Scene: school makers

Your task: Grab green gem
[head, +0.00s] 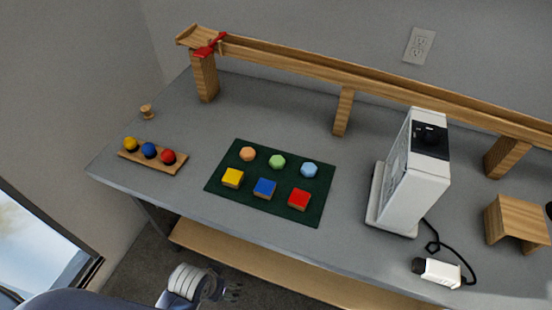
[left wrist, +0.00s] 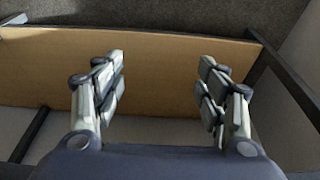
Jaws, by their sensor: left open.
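The green gem (head: 277,162) is a small hexagonal piece on the dark green mat (head: 241,197). It lies in the back row between an orange gem (head: 248,154) and a light blue gem (head: 309,170). My left gripper (head: 234,292) is in front of the table and below its top, apart from the mat. In the left wrist view the left gripper (left wrist: 162,88) is open and empty, with a wooden shelf (left wrist: 160,75) behind its fingers. The green gem does not show in that view. My right gripper is not in view.
Yellow, blue and red blocks (head: 265,188) form the mat's front row. A wooden holder with balls (head: 133,156) stands left. A white machine (head: 417,172) stands right, and a wooden track (head: 345,78) runs behind. The table's front edge (head: 215,217) lies between my left gripper and the mat.

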